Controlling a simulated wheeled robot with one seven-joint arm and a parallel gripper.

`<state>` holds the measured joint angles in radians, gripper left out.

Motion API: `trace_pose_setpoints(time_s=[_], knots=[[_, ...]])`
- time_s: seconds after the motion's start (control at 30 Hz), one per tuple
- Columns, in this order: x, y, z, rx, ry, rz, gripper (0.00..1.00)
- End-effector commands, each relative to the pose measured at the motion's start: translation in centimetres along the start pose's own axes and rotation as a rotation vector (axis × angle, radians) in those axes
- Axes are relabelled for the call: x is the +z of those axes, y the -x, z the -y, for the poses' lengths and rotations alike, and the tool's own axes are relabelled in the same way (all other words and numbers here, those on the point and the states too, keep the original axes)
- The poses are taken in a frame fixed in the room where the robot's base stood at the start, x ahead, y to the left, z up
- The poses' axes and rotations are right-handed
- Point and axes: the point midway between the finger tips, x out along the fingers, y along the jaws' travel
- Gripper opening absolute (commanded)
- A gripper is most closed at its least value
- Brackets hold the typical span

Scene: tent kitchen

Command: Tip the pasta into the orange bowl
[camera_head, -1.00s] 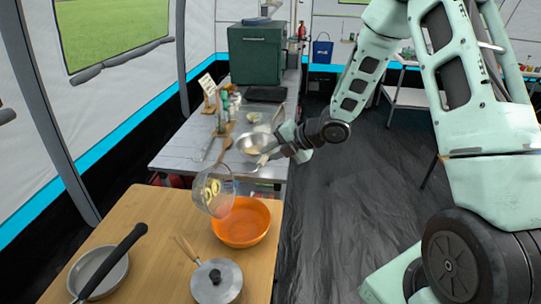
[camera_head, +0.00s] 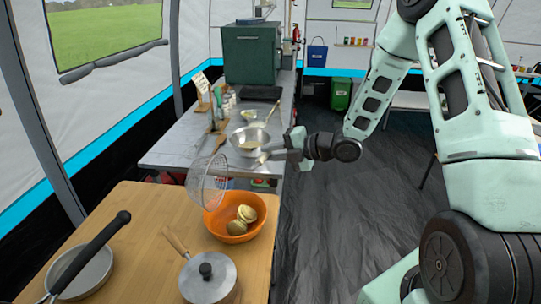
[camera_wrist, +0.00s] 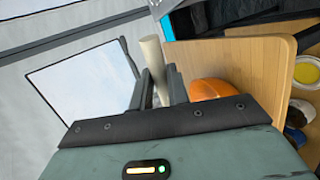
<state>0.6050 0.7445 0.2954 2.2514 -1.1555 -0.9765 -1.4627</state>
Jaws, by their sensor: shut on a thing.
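The orange bowl (camera_head: 260,208) stands on the wooden table. Pale pasta pieces (camera_head: 240,218) lie in the bowl. A wire strainer (camera_head: 204,182) is tilted on its side above the bowl's back left, and its mesh looks empty. My gripper (camera_head: 270,157) is shut on the strainer's handle, behind and right of the bowl. In the wrist view my gripper (camera_wrist: 161,88) closes around the pale handle (camera_wrist: 152,58), and part of the orange bowl (camera_wrist: 210,89) shows beside the fingers.
A frying pan (camera_head: 82,271) and a lidded pot (camera_head: 207,279) stand on the wooden table (camera_head: 135,235) in front of the bowl. A metal bowl (camera_head: 249,138) sits on the grey counter behind. Open floor lies to the right.

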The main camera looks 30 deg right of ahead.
Motion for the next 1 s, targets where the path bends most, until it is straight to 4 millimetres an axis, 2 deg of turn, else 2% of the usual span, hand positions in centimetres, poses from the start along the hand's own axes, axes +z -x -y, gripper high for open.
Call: trace_pose_setpoints(time_s=[0.33,1.0], knots=[[0.2,0.0,1.8,0.123,-0.019,-0.008,0.0],[0.2,-0.5,3.2,0.265,-0.033,-0.02,0.0]])
